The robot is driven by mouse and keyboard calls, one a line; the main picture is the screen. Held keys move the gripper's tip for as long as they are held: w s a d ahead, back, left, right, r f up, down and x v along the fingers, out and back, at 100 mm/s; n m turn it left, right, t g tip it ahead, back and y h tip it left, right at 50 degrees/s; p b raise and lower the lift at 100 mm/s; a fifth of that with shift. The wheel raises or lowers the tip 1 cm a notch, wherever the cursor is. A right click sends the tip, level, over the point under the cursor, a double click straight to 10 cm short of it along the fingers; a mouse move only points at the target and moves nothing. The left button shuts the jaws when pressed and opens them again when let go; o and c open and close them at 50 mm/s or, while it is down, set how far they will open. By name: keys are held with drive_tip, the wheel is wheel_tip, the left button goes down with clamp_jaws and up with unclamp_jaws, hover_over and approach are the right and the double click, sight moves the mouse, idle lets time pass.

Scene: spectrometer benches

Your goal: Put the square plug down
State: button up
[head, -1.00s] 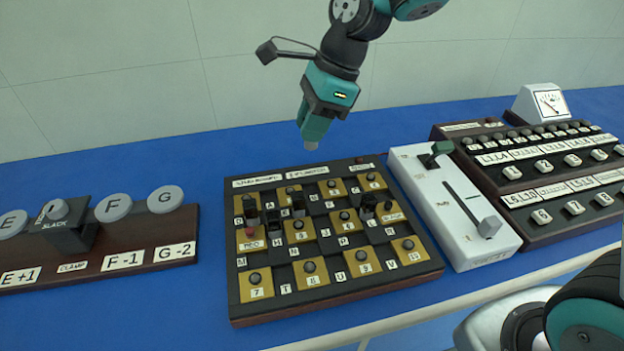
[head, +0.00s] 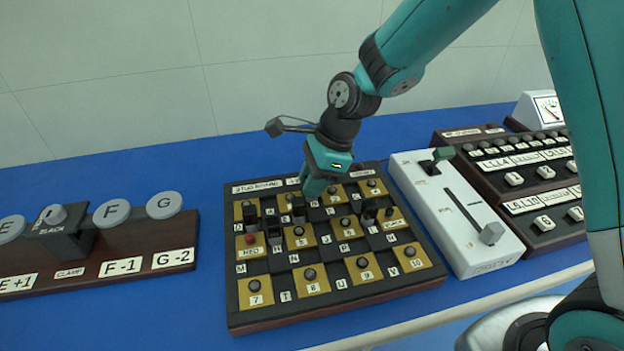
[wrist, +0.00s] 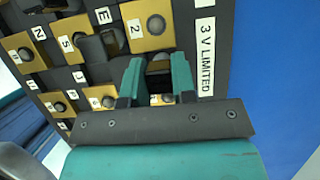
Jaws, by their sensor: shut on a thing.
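My gripper (head: 314,192) is low over the back row of the dark plug board (head: 338,304), beside the gold plate marked 2. In the wrist view, my gripper (wrist: 157,78) has its two teal fingers shut on the square plug (wrist: 158,67), a small grey piece seen between them. Most of the plug is hidden by the fingers, and its lower end is hidden in the head view. I cannot tell whether it touches the board.
A white slider box (head: 455,215) is close on the right, with a key panel beyond. A brown clamp rack (head: 150,240) is at left. Blue bench top is clear behind the board.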

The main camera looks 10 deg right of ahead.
drive_tip(key=shift+f, duration=0.15)
drive_tip(key=o, duration=0.9)
drive_tip(key=shift+o, duration=0.2)
drive_tip(key=v, duration=1.2)
drive_tip(key=s+r+n, duration=0.2)
drive_tip(key=s+n, duration=0.9)
drive_tip(key=n, duration=0.1)
drive_tip(key=s+r+n, duration=0.2)
drive_tip(key=s+n, duration=0.9)
drive_tip(key=n, duration=0.2)
drive_tip(key=shift+a+r+p, duration=0.35)
